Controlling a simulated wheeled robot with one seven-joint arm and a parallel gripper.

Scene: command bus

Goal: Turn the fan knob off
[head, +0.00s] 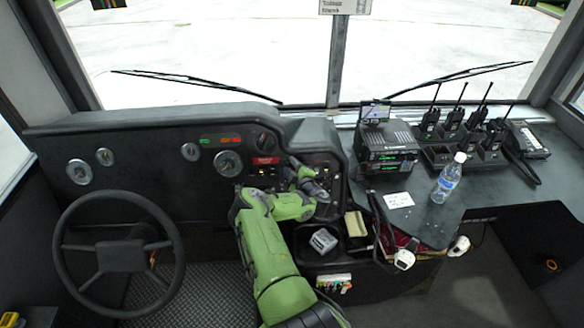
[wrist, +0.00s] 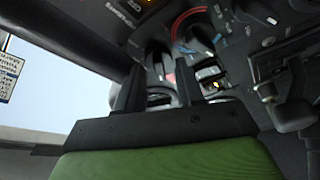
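My gripper (wrist: 160,72) is at the control panel, its two dark fingers apart with a gap between them. A dark knob (wrist: 158,62) shows beyond the fingertips, in line with the gap; I cannot tell whether the fingers touch it. Another knob (wrist: 202,42), with a red and blue arc around it, is to the right. The labels are too small to read, so I cannot tell for sure which is the fan knob or how it is set. In the head view, my green arm reaches the panel right of the steering wheel and hides part of it.
Lit switches (wrist: 212,80) sit close to the right finger. In the head view, the steering wheel (head: 66,222) is at left. A radio (head: 388,150), a water bottle (head: 447,180) and several walkie-talkies stand on the right-hand counter. An open tray is below the panel.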

